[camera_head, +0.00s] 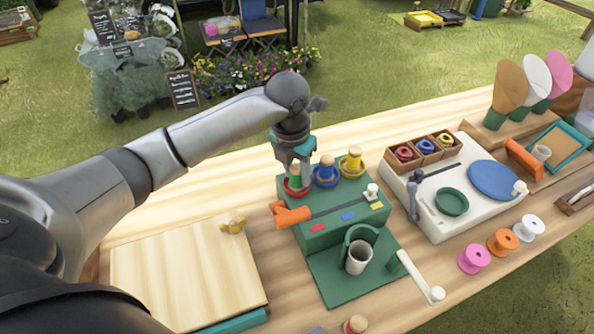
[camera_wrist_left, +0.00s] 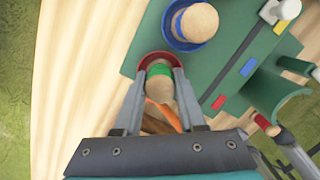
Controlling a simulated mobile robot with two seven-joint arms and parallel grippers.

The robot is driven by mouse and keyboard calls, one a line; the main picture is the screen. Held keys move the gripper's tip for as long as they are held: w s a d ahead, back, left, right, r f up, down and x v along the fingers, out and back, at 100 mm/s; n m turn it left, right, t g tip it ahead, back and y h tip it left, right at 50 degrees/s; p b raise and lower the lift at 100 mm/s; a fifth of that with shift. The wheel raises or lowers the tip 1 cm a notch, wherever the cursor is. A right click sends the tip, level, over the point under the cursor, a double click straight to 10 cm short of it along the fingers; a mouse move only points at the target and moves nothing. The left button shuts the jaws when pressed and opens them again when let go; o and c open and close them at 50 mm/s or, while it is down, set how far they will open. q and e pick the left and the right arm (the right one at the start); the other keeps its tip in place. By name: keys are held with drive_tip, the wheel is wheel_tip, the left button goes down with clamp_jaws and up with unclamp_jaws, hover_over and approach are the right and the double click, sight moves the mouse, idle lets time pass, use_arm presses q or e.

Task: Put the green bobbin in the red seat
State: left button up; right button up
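The green bobbin (camera_head: 294,171), wooden with a green band, stands upright at the red seat (camera_head: 297,190) on the left corner of the green box (camera_head: 330,227). In the left wrist view the green bobbin (camera_wrist_left: 160,73) shows between my fingertips, with the rim of the red seat (camera_wrist_left: 157,56) around its lower end. I cannot tell whether it rests on the bottom of the seat. My left gripper (camera_head: 293,163) points down over the seat. Its fingers (camera_wrist_left: 161,82) are closed against both sides of the bobbin. My right gripper is out of view.
A blue seat (camera_head: 326,181) and a yellow seat (camera_head: 352,169) with their bobbins stand to the right. An orange handle (camera_head: 291,214) lies close in front of the red seat. A wooden board (camera_head: 185,275) is at front left. A red-banded bobbin (camera_head: 355,325) shows at the bottom edge.

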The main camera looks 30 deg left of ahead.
sight(293, 172)
use_arm(q)
drive_tip(key=o, duration=0.4)
drive_tip(key=shift+r, duration=0.1)
wheel_tip(293, 172, up, 12)
drive_tip(key=s+p, duration=0.1)
drive_tip(key=shift+s, duration=0.2)
drive_tip(key=shift+a, duration=0.1)
